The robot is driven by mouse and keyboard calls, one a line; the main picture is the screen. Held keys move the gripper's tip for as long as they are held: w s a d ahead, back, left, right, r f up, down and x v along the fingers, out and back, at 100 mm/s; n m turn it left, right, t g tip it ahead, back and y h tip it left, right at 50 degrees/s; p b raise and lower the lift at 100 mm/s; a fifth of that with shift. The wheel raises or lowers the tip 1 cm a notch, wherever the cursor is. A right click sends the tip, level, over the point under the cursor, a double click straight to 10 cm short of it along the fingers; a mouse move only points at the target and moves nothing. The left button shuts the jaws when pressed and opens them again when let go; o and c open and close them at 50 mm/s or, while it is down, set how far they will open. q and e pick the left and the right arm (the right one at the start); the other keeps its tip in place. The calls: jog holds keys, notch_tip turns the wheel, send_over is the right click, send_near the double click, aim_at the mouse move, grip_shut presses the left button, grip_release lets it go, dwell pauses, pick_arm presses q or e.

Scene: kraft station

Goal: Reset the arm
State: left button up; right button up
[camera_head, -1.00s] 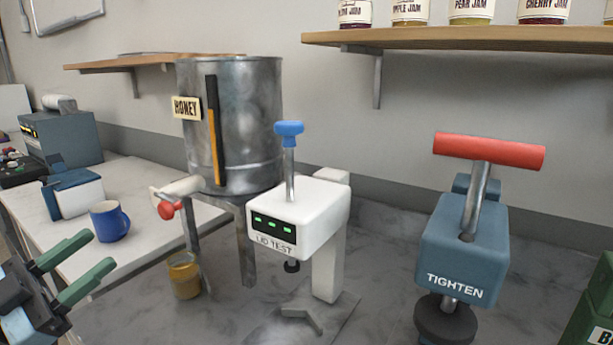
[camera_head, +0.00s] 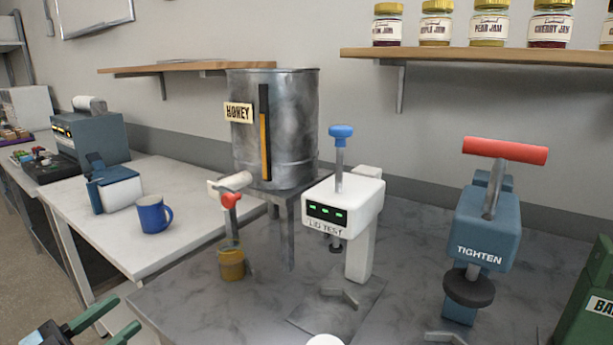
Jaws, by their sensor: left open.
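My left gripper (camera_head: 108,328) shows at the bottom left edge of the head view. Its two green fingers are apart, with nothing between them. It is in front of the white table and clear of the things on it. My right gripper is not in view.
A honey drum (camera_head: 295,130) stands on a metal stand, with a jar (camera_head: 231,265) below its red-handled tap. A lid tester (camera_head: 345,195) and a tighten press (camera_head: 487,230) stand on the grey counter. A blue mug (camera_head: 152,214) sits on the white table (camera_head: 185,180).

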pick_arm(q)
jog(key=s+d+f+n+g+y+p, duration=0.2)
jog(key=s+d+f+n+y+p, duration=0.15)
jog(key=s+f, duration=0.7)
jog(key=s+d+f+n+g+y+p, duration=0.3)
jog(key=s+f, duration=0.4)
jog(key=f, duration=0.7)
jog(key=s+d+f+g+y, duration=0.1)
jog(key=s+f, duration=0.1)
jog(key=s, duration=0.2)
jog(key=s+d+f+n+g+p, duration=0.1)
jog(key=s+d+f, duration=0.1)
jog(key=s, duration=0.2)
jog(key=s+d+f+g+y, duration=0.1)
jog(key=s+f, duration=0.1)
jog(key=s, duration=0.2)
jog(key=shift+s+d+f+y, duration=0.15)
jog(key=shift+d+f+y, duration=0.05)
jog(key=shift+d+y, duration=0.15)
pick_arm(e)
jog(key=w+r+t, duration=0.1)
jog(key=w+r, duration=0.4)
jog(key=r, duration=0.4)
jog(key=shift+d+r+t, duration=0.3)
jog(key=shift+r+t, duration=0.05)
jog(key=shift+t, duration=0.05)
pick_arm(q)
jog(key=shift+n, duration=0.25)
